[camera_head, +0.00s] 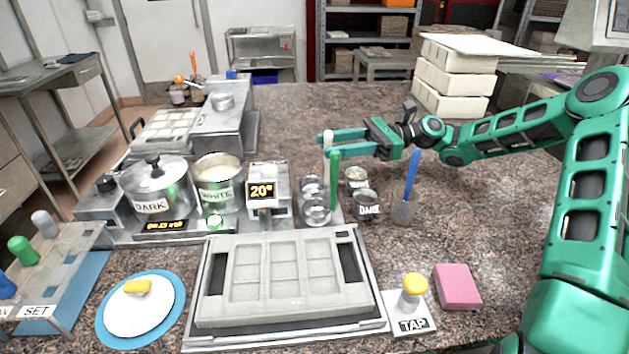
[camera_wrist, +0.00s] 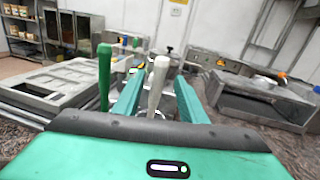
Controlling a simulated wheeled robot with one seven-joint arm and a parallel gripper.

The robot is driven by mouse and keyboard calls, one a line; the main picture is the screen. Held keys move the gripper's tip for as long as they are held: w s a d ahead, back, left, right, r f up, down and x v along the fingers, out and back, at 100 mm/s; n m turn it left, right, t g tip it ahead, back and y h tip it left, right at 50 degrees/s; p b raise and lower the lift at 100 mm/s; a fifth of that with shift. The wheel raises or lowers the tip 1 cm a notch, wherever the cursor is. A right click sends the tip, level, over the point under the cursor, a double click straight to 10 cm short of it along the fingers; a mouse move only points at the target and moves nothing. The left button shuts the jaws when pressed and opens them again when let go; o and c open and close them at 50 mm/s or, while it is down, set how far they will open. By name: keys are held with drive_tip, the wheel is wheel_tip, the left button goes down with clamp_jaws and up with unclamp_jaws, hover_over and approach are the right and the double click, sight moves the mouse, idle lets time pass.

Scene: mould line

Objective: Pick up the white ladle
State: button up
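The white ladle shows as an upright white handle (camera_head: 328,142) rising from the metal holders in the middle of the counter; its bowl end is hidden. In the wrist view the white handle (camera_wrist: 157,82) stands between my two fingers, with a gap to each side. My gripper (camera_head: 329,144) is open and reaches in level from the right, its fingertips at the upper part of the handle. It also shows in the wrist view (camera_wrist: 158,100). A green ladle handle (camera_head: 335,182) stands close beside it, outside the fingers, left of them in the wrist view (camera_wrist: 104,75).
Metal cups (camera_head: 314,210), a cup marked DARK (camera_head: 367,204) and a cup with a blue handle (camera_head: 411,175) stand close by. The WHITE pot (camera_head: 217,195) and a scale display (camera_head: 262,192) are to the left. A grey mould (camera_head: 285,312) lies in front.

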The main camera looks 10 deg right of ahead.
drive_tip(key=shift+s+a, duration=0.15)
drive_tip(key=shift+a, duration=0.8)
drive_tip(key=shift+s+a, duration=0.2)
drive_tip(key=shift+a, duration=0.7)
drive_tip(key=shift+s+a, duration=0.15)
drive_tip(key=shift+a, duration=0.8)
clamp_jaws()
